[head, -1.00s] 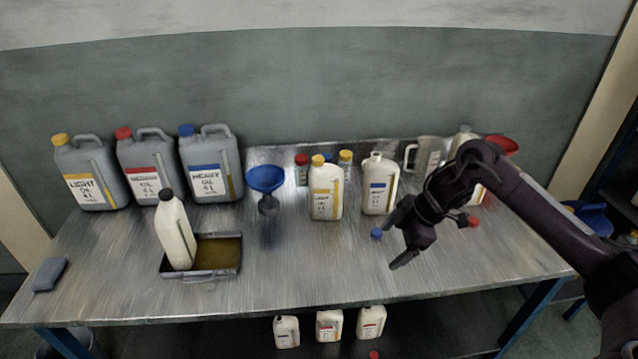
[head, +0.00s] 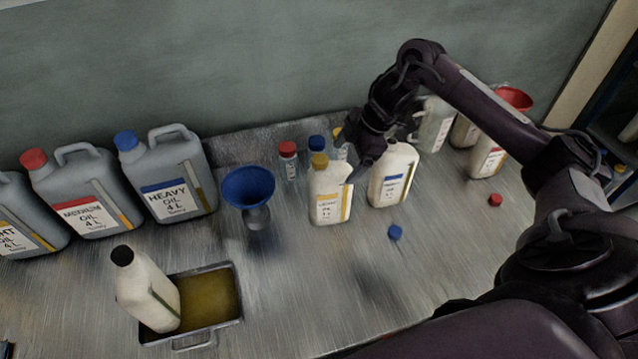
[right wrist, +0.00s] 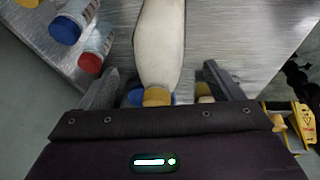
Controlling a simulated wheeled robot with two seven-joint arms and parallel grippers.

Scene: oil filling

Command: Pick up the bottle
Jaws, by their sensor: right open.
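Two white bottles stand side by side at the middle of the table in the head view. One is a yellow-capped bottle (head: 328,200) with a yellow label; the other is a blue-labelled bottle (head: 392,181), its top partly behind my gripper. My right gripper (head: 352,165) is open just behind and above them. In the right wrist view, a pale bottle (right wrist: 160,45) with a yellow cap (right wrist: 157,96) lies between the open fingers (right wrist: 160,88), with a gap on each side. Another white bottle (head: 147,290) with a black cap leans in a tray. My left gripper is not in view.
Small vials with a red cap (head: 288,148) and a blue cap (head: 316,144) stand close behind the bottles. A blue funnel (head: 248,187) is left of them. Large grey oil jugs (head: 169,180) stand at left. The tray (head: 240,312) holds oil. Loose caps lie on the table.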

